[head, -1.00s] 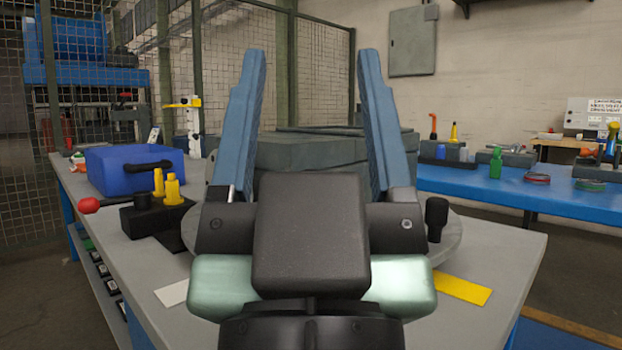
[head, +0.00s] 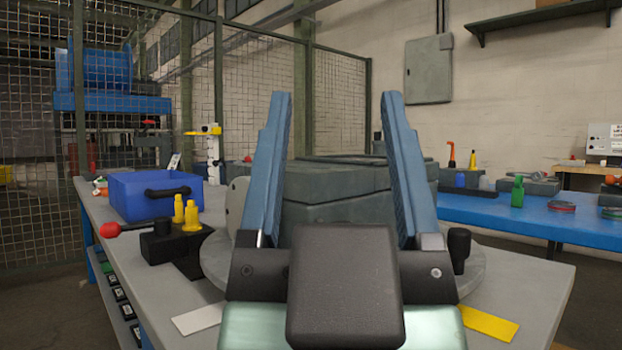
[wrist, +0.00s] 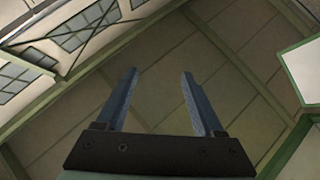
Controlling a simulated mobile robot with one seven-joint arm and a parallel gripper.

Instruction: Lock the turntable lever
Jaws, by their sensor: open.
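The lever with a red ball knob (head: 110,230) juts left from a black block (head: 172,243) at the left side of the grey turntable (head: 215,262). A black knob (head: 459,246) stands at the turntable's right side. A large grey housing (head: 335,205) sits on the turntable, partly hidden by my fingers. My gripper (head: 336,100) is open and empty, its blue fingers pointing up in front of the housing, to the right of the lever. In the wrist view my gripper (wrist: 158,75) is open against the ceiling, with no task object showing.
Two yellow pegs (head: 192,216) stand by the black block. A blue box (head: 140,196) with a black handle sits behind the lever. A white plate (head: 196,319) and a yellow plate (head: 488,323) lie near the front. A blue bench (head: 480,208) stands at the right.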

